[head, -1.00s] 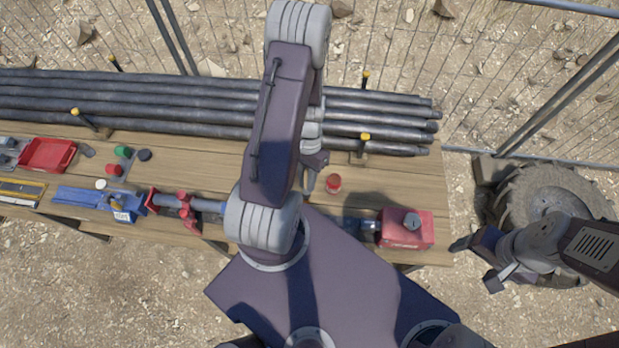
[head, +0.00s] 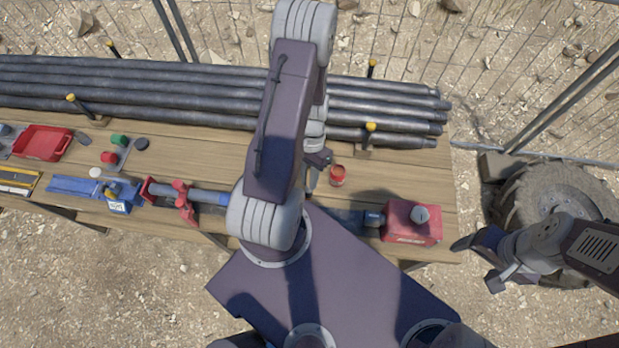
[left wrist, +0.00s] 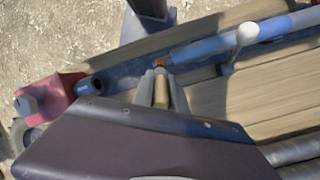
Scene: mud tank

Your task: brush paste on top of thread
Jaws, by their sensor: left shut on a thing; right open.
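My left gripper (left wrist: 160,84) is shut on a brush with a tan handle (left wrist: 161,95). The brush's far end is close to the end of a grey-blue pipe (left wrist: 205,49); a small orange-brown patch (left wrist: 160,62) shows there. I cannot tell whether it touches the pipe or is bristles or thread. In the head view the pipe (head: 203,195) runs through a red vise (head: 181,198), and my left arm hides its right end and most of the gripper. A small red paste pot (head: 337,176) stands right of the left gripper. My right gripper (head: 476,264) is open and empty, right of the bench.
A red machine (head: 411,222) sits at the bench's right end. Long dark pipes (head: 389,113) lie along the back between yellow-topped posts. A red tray (head: 42,143) and blue tool (head: 118,199) are left. A tyre (head: 550,200) and wire fence bound the right side.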

